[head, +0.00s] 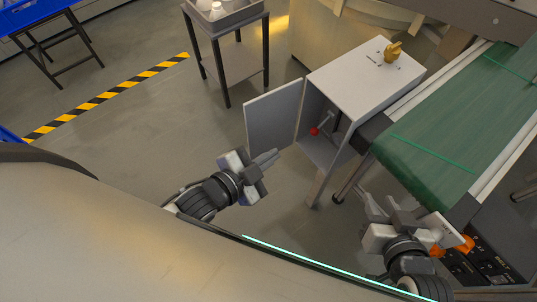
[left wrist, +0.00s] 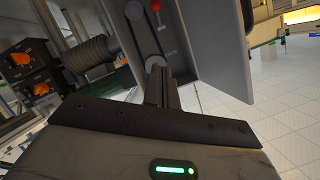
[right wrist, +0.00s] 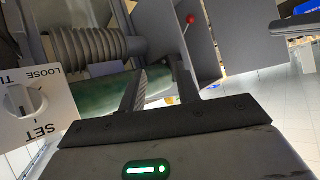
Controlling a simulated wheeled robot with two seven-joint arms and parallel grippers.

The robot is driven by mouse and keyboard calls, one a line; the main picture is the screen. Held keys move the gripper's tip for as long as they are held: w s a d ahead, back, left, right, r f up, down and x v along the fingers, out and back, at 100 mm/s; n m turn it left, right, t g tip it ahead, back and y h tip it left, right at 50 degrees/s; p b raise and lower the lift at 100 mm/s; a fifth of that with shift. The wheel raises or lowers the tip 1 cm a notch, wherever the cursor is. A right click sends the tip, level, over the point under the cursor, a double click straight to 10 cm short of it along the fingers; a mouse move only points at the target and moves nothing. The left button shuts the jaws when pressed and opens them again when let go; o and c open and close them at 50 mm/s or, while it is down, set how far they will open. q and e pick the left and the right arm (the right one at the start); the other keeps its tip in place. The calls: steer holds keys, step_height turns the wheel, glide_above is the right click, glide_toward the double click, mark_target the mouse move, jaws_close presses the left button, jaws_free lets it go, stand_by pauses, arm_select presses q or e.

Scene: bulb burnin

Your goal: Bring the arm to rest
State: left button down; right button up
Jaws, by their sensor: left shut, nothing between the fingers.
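My left gripper (head: 275,158) is shut and empty in the head view, held in the air left of a grey cabinet. Its fingers meet in the left wrist view (left wrist: 160,82). My right gripper (head: 375,200) is beside the near edge of the conveyor. Its two fingers stand apart with nothing between them in the right wrist view (right wrist: 163,85). The cabinet (head: 355,85) has its door (head: 273,118) swung open to the left. A lever with a red knob (head: 314,131) shows inside; the knob also shows in both wrist views (left wrist: 156,6) (right wrist: 191,19).
The green conveyor (head: 450,120) runs along the right. A panel with orange knobs (head: 465,243) is next to my right gripper; a white SET/LOOSE dial plate (right wrist: 35,103) is near it. A stand with a grey bin (head: 225,15) is behind.

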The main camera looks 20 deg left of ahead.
steer(key=shift+s, duration=0.15)
arm_select(q)
steer(key=s+a+r+n+y, duration=0.1)
steer(key=n, duration=0.2)
steer(key=s+a+n+g+p, duration=0.1)
steer(key=n, duration=0.2)
steer(key=s+r+n+g+y, duration=0.1)
steer(key=n, duration=0.3)
steer(key=shift+s+a+r+y, duration=0.3)
steer(key=shift+s+a, duration=0.05)
steer(key=shift+a, duration=0.05)
arm_select(e)
steer(key=shift+d, duration=0.1)
steer(key=shift+r, duration=0.15)
